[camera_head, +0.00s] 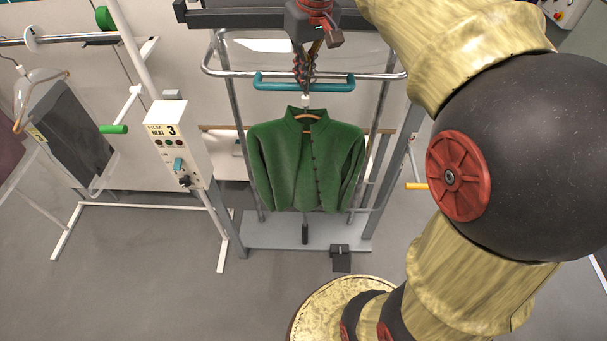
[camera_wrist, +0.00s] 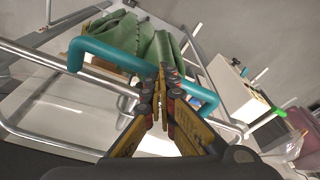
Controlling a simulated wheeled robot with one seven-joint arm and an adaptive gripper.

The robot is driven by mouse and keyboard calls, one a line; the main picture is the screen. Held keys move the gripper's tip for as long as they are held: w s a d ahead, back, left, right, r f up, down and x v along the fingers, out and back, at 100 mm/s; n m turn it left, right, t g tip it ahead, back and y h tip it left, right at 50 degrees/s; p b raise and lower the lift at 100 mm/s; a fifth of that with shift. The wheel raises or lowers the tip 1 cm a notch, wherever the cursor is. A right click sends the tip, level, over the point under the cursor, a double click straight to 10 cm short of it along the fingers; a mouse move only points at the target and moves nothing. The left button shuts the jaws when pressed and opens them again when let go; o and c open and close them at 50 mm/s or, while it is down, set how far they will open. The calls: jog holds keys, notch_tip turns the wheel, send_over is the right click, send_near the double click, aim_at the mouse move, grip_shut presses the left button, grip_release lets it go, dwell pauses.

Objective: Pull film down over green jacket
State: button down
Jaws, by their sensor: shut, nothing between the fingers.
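The green jacket (camera_head: 305,165) hangs upright on a wooden hanger inside the metal frame. In the wrist view the jacket (camera_wrist: 130,35) shows beyond the teal bar. The teal bar (camera_head: 270,86) with bent ends spans the frame above the jacket; it also shows in the wrist view (camera_wrist: 100,54). My gripper (camera_head: 303,84) is shut and empty, pointing down at the middle of the bar. In the wrist view its closed tips (camera_wrist: 163,72) overlap the bar; I cannot tell if they touch it. A pale glossy surface behind may be film, but I cannot tell. The jacket shows no clear covering.
A white control box (camera_head: 178,145) marked "FILM HEAT 3" stands left of the frame. A dark garment in clear film (camera_head: 78,140) hangs farther left. A yellow handle (camera_head: 416,186) juts out at right. A black pedal (camera_head: 341,259) lies at the front.

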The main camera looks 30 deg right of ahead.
jog(key=s+b+x, duration=0.1)
jog(key=b+x, duration=0.4)
jog(key=x, duration=0.3)
jog(key=s+b+x, duration=0.2)
jog(key=b+x, duration=0.3)
jog(key=x, duration=0.4)
jog(key=shift+s+f+b, duration=0.25)
jog(key=shift+f+b, duration=0.05)
jog(key=shift+f, duration=0.25)
jog(key=shift+a, duration=0.15)
jog(key=s+b+x, duration=0.2)
jog(key=b+x, duration=0.5)
jog(key=x, duration=0.4)
jog(key=s+f+b+x, duration=0.1)
jog(key=s+b+x, duration=0.2)
jog(key=b+x, duration=0.4)
jog(key=x, duration=0.5)
jog(key=shift+a+f, duration=0.2)
jog(key=shift+f, duration=0.05)
jog(key=shift+w, duration=0.1)
jog(key=s+b+x, duration=0.2)
jog(key=b+x, duration=0.4)
jog(key=x, duration=0.5)
jog(key=s+f+b+x, duration=0.1)
jog(key=s+b+x, duration=0.2)
jog(key=x, duration=0.9)
jog(key=b, duration=0.3)
jog(key=shift+a+f+b, duration=0.2)
jog(key=shift+f+b, duration=0.05)
jog(key=shift+b, duration=0.15)
